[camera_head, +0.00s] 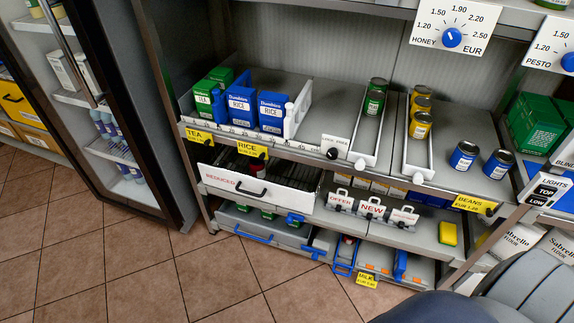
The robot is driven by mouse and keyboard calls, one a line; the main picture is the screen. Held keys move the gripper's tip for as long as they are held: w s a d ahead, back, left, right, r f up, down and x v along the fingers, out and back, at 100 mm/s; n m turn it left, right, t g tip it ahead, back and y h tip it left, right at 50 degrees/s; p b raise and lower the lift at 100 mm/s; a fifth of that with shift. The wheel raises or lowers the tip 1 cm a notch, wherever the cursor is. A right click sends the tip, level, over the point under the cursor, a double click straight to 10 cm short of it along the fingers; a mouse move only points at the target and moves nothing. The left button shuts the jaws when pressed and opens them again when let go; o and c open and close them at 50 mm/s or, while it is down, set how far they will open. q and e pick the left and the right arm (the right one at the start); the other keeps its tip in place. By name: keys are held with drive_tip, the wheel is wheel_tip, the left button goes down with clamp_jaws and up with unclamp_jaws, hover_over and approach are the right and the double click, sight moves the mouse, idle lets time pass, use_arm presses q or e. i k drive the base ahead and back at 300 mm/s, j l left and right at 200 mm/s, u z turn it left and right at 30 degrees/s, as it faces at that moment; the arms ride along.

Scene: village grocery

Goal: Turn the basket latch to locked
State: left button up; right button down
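A grey basket or drawer (270,234) sits on the bottom shelf, with green items inside and a long blue handle (253,237) on its front. A small blue part (314,252), which looks like the latch, is at the right end of the basket front. Another blue piece (294,219) stands at its right rear. The parts are too small to tell whether the latch is locked or unlocked. Neither gripper is in view. Rounded dark blue and grey shapes at the lower right look like parts of my body or arm.
Above the basket is a white drawer (225,185) marked REDUCED. A blue frame (343,262) stands just right of the basket, near a MILK tag (367,281). A glass-doored fridge (125,110) stands at the left. The tiled floor (150,265) in front is clear.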

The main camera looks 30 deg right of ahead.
sight(292, 216)
drive_tip(key=z, duration=0.9)
